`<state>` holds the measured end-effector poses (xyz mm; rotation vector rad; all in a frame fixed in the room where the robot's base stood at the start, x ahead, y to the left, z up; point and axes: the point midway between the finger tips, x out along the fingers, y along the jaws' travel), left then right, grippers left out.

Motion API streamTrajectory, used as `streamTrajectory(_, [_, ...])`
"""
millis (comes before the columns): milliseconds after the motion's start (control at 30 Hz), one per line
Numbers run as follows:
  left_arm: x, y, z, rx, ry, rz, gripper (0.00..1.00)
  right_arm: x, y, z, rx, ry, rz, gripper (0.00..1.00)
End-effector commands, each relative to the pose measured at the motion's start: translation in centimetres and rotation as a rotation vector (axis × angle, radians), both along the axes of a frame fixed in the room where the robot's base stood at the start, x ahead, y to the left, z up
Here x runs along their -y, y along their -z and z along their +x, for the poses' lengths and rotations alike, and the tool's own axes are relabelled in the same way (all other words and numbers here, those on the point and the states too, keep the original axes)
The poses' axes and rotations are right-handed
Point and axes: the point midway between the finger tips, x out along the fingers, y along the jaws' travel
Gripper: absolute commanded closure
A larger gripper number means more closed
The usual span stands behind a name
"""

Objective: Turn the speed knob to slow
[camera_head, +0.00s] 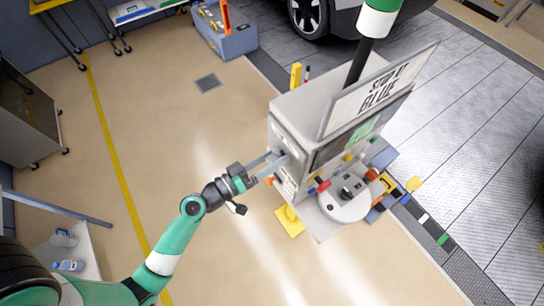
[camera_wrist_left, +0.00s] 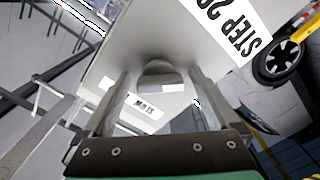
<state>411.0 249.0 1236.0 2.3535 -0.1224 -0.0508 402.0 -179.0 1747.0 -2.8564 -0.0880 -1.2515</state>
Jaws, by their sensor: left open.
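The speed knob (camera_wrist_left: 160,74) is a grey rounded knob on the pale side panel of the machine (camera_head: 290,125). It shows in the left wrist view, with an upside-down label (camera_wrist_left: 145,106) that seems to read SLOW close to it. My left gripper (camera_head: 277,163) is open at the machine's left side. In the left wrist view its two fingers (camera_wrist_left: 160,98) stand on either side of the knob. I cannot tell whether they touch it. In the head view the knob is hidden at the fingertips. My right gripper is not in view.
A blue-grey toolbox (camera_head: 228,40) and a car (camera_head: 345,15) stand behind. The floor left of the machine is open.

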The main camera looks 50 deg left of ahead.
Motion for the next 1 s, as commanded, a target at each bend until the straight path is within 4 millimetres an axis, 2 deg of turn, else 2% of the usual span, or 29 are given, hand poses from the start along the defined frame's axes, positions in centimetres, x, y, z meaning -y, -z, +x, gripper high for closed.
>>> streamTrajectory(67, [-0.01,0.01,-0.02,0.000,0.000,0.000,0.07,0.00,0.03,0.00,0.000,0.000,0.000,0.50])
streamTrajectory(533, [-0.01,0.01,-0.06,0.000,0.000,0.000,0.91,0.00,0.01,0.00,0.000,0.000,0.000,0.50])
streamTrajectory(767, [-0.02,-0.01,-0.06,-0.002,0.000,-0.015,0.91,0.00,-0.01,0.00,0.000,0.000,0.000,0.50])
streamTrajectory(1000, [-0.03,-0.04,-0.06,-0.011,0.000,-0.106,0.91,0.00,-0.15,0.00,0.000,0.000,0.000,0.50])
